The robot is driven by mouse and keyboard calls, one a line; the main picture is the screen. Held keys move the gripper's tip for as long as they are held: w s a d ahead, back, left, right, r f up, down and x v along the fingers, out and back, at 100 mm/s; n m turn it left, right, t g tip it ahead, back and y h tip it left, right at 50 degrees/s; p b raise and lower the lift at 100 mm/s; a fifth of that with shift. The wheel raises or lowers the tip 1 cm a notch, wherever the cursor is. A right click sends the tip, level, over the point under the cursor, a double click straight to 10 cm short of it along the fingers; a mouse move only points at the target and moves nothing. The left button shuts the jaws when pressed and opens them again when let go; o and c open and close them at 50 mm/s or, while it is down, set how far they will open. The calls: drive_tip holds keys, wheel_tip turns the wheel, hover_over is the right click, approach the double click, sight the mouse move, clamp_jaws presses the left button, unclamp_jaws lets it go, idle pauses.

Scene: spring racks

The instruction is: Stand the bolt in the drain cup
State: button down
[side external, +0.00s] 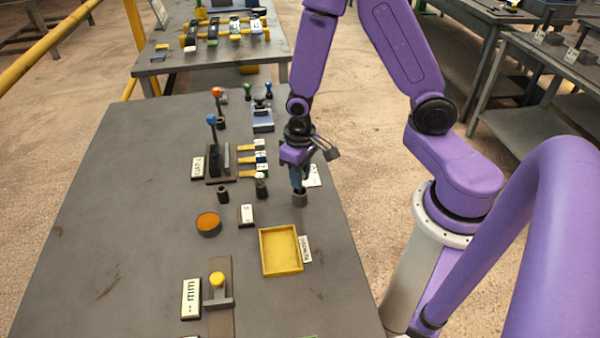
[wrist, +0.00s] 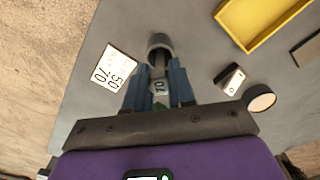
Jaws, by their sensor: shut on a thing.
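My gripper (side external: 299,186) points down at the right side of the table, shut on the bolt. A grey round cup (side external: 300,199), which I take as the drain cup, stands on the table directly below the fingertips. It also shows in the wrist view (wrist: 159,41), just beyond the fingertips.
A yellow tray (side external: 281,250), a white-topped block (side external: 246,215), a dark cylinder (side external: 261,188) and an orange-topped dish (side external: 208,223) stand nearby. A numbered card (wrist: 114,68) lies beside the cup. Racks with blue-topped (side external: 211,119) and orange-topped (side external: 216,92) pieces stand farther back. The table's left is clear.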

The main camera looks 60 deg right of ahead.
drive_tip(key=shift+f, duration=0.85)
idle(0.8)
drive_tip(key=c, duration=0.9)
unclamp_jaws()
wheel_tip(320, 180, up, 17)
drive_tip(key=s+n, duration=0.4)
drive_tip(key=s, duration=0.2)
drive_tip(key=s+a+r+n, duration=0.1)
drive_tip(key=s+n, duration=0.3)
drive_tip(key=s, duration=0.1)
drive_tip(key=s+a+n, duration=0.1)
drive_tip(key=s+n, duration=0.3)
drive_tip(key=s, duration=0.2)
drive_tip(key=shift+s+a+r, duration=0.25)
drive_tip(key=shift+s+r, duration=0.05)
drive_tip(key=shift+r, duration=0.1)
